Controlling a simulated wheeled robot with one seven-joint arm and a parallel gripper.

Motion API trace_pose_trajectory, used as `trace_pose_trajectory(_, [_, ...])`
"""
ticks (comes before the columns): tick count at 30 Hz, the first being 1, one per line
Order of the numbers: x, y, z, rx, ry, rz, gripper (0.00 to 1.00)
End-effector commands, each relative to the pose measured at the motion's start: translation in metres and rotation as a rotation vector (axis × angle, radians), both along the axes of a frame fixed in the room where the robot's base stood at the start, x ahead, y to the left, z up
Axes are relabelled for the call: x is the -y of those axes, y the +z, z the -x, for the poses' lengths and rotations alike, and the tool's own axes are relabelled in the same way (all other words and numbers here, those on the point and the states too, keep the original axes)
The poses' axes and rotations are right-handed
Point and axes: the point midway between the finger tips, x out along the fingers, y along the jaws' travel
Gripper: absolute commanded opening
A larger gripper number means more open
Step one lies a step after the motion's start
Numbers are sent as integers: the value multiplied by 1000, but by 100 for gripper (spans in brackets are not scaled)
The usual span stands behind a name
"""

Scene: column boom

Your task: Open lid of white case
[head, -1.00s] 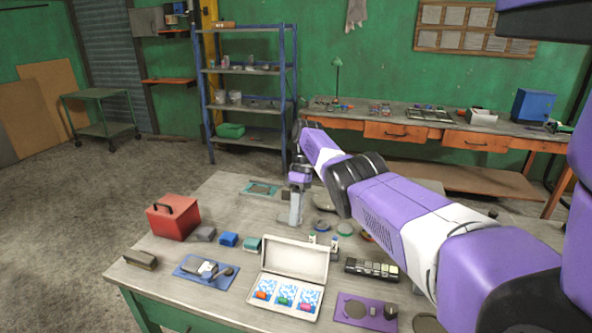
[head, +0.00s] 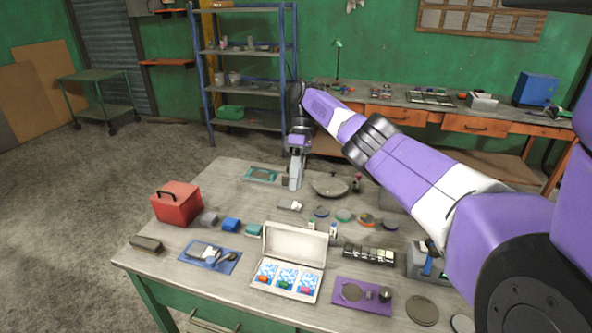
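The white case (head: 296,244) stands near the front middle of the table. Its lid is raised, standing up at the back edge and leaning backward. Inside the case lie several blue-and-white patterned packs with small coloured items on them. My gripper (head: 295,184) points down above the table, behind the case and apart from the lid. Its fingers are too small in this view to tell whether they are open or shut. No object shows clearly in it.
A red box (head: 177,203) with a handle stands at the table's left. A blue mat (head: 209,257) with tools lies left of the case, and a purple mat (head: 362,296) lies right of it. Small blocks, discs and a bowl (head: 330,187) crowd the area behind.

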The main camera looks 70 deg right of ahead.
Motion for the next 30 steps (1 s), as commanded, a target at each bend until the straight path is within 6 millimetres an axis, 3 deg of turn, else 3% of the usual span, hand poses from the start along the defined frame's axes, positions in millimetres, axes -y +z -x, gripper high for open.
trace_pose_trajectory(8, [0, 26, 0, -1, 0, 1, 32])
trace_pose_trajectory(20, [0, 32, 1, -2, 0, -2, 32])
trace_pose_trajectory(22, [0, 31, 1, -2, 0, -2, 22])
trace_pose_trajectory(25, [0, 17, 5, -3, -9, -15, 2])
trace_pose_trajectory(30, [-5, -39, 13, -27, -89, -1, 0])
